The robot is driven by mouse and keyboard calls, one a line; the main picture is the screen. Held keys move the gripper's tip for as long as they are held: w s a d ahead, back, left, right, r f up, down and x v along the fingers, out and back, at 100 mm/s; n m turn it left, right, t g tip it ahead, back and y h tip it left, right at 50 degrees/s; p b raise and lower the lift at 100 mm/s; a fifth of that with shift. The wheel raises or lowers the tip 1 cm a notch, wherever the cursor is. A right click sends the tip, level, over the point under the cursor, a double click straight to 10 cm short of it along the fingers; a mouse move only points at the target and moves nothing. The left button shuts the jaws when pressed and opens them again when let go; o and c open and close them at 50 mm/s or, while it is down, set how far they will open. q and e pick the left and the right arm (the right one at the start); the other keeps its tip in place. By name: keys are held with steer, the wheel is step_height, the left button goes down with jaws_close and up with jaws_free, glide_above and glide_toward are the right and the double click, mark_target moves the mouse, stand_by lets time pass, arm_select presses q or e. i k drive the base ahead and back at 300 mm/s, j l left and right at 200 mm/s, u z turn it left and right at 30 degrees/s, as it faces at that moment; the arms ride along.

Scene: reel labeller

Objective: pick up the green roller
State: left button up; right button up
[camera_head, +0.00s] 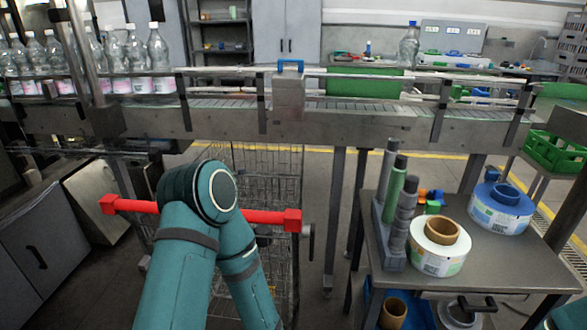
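A slim green roller (394,190) stands upright in a dark rack (391,257) on the side table at the right. Grey rollers stand close to it, one behind and one in front, and the front one hides part of it. Neither gripper can be seen in this view, and neither is seen at the green roller.
Two label reels, one white (437,259) and one blue (502,199), sit on the metal table (492,260) right of the rack. A cart with a red handle (274,217) stands by my arm. The conveyor (222,122) spans the back, with several bottles at left.

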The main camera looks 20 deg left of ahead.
mark_target(399, 171)
steer(key=u, duration=3.95)
steer(key=z, duration=3.95)
steer(key=i+u, duration=0.2)
steer(key=u, duration=0.25)
steer(key=i+u, duration=0.2)
steer(key=u, duration=0.2)
